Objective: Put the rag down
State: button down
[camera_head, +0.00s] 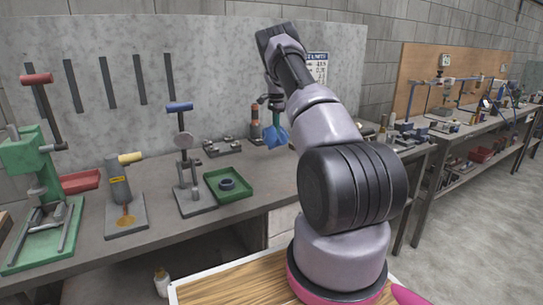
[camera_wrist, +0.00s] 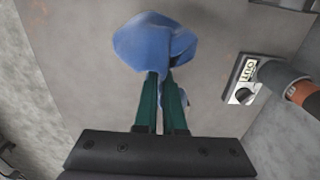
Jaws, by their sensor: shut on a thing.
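The rag (camera_head: 275,136) is a blue cloth hanging from my gripper (camera_head: 271,104) above the rear part of the grey workbench (camera_head: 150,222). In the wrist view the rag (camera_wrist: 155,44) is bunched at the tips of my gripper's two green fingers (camera_wrist: 160,85), with a fold showing to the right of them. The gripper is shut on the rag. In the wrist view, grey bench surface (camera_wrist: 75,60) lies beyond the rag. I cannot tell exactly how high the rag is above the bench.
A dark cylinder with an orange band (camera_wrist: 302,92) on a base stands right of the rag in the wrist view. A green tray (camera_head: 229,194) with a dark ring, a blue-handled press (camera_head: 184,150) and a yellow-handled tool (camera_head: 121,190) stand on the bench to the left.

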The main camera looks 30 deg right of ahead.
jog(key=w+f, duration=0.2)
jog(key=w, duration=0.4)
jog(key=shift+w+d, duration=0.15)
jog(key=shift+d, duration=0.3)
